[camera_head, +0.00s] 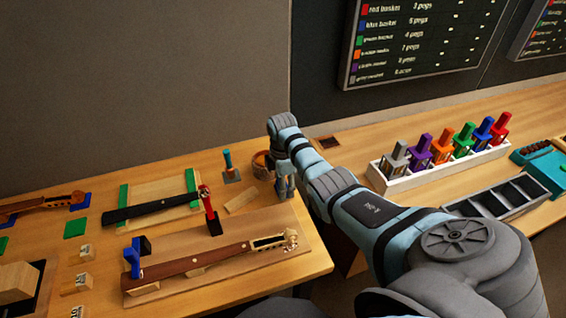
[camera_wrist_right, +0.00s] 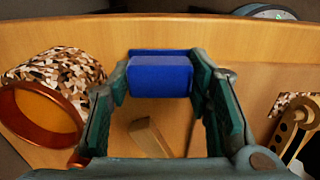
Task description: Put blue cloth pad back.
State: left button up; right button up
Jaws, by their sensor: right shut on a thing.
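The blue cloth pad (camera_wrist_right: 160,76) is a blue block between the fingers of my right gripper (camera_wrist_right: 162,82) in the right wrist view. The fingers are shut on its two ends. In the head view my right gripper (camera_head: 286,188) points down over the bench's right part, beside a round brown container (camera_head: 262,164). I cannot make out the pad there. My left gripper is not in view.
A violin neck (camera_head: 200,262) lies on a wooden board (camera_head: 225,285) with blue and red clamps. Another dark fingerboard (camera_head: 150,208) lies behind it, between green strips. A wooden block (camera_head: 241,200) lies beside my gripper. A white rack (camera_head: 440,165) with coloured-handled tools stands at the right.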

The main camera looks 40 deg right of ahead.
jog(key=shift+w+f, duration=0.1)
jog(key=shift+f, duration=0.15)
jog(key=o, duration=1.3)
jog(key=shift+w, duration=0.15)
jog(key=shift+o, duration=0.8)
pick_arm(q)
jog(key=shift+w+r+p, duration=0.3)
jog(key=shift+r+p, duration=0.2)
jog(key=shift+p, duration=0.05)
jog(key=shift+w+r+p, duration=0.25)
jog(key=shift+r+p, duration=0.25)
pick_arm(e)
notch_tip(320, 180, up, 13)
jog(key=shift+f, duration=0.1)
